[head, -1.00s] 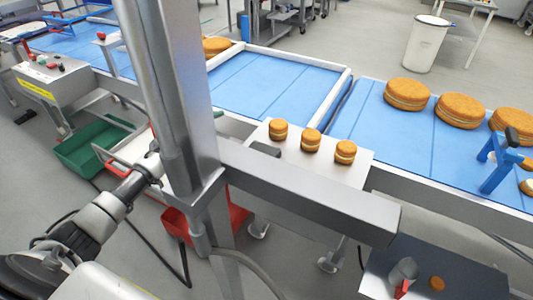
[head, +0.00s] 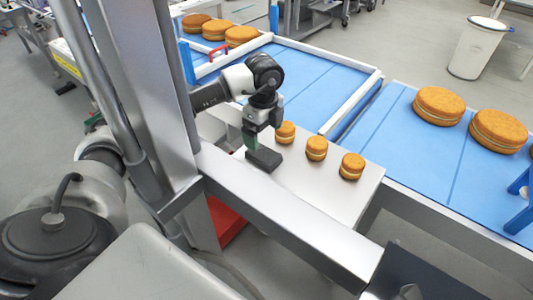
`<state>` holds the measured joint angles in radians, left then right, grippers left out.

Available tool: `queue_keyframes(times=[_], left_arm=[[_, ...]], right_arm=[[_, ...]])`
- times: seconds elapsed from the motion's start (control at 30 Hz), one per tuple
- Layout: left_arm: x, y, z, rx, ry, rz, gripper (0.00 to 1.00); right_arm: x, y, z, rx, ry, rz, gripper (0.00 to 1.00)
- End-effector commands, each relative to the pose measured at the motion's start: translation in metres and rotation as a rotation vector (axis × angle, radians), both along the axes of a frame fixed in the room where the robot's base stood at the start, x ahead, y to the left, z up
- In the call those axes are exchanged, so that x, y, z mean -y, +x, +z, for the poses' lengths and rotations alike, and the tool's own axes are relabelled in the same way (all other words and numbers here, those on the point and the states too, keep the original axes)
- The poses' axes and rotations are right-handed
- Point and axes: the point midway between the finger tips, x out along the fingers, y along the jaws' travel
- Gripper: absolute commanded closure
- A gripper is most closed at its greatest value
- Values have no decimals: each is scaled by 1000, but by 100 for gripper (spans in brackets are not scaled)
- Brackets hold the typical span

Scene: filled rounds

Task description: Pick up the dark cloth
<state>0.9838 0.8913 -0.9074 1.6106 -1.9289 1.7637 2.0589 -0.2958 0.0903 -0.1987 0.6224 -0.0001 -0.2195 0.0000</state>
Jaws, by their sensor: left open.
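The dark cloth (head: 264,160) is a small, dark grey, block-like piece lying on the pale metal table (head: 325,196), left of the three small cakes. My left gripper (head: 257,142) points down right above the cloth, its fingers open. A greenish part shows by its fingers. I cannot tell whether the fingertips touch the cloth. My right gripper is not in view.
Three small layered cakes (head: 316,149) stand in a row close to the right of the gripper. A metal beam (head: 290,225) crosses in front of the table. Blue conveyors (head: 310,85) with larger cakes (head: 440,106) lie behind and right.

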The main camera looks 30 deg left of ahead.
Motion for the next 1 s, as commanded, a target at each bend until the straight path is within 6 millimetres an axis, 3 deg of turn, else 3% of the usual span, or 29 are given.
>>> queue_keyframes(times=[0.2,0.37,0.6,0.9,1.0], left_arm=[[1,0,-25,0,-4,-2,6],[3,0,-37,-1,-4,-3,6],[4,0,-72,-1,-6,-2,6],[4,0,-80,2,-5,-3,6],[4,0,-80,2,-5,-3,20]], right_arm=[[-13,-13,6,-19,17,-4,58],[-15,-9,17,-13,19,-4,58],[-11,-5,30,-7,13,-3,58],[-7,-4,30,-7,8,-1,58],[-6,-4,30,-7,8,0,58]])
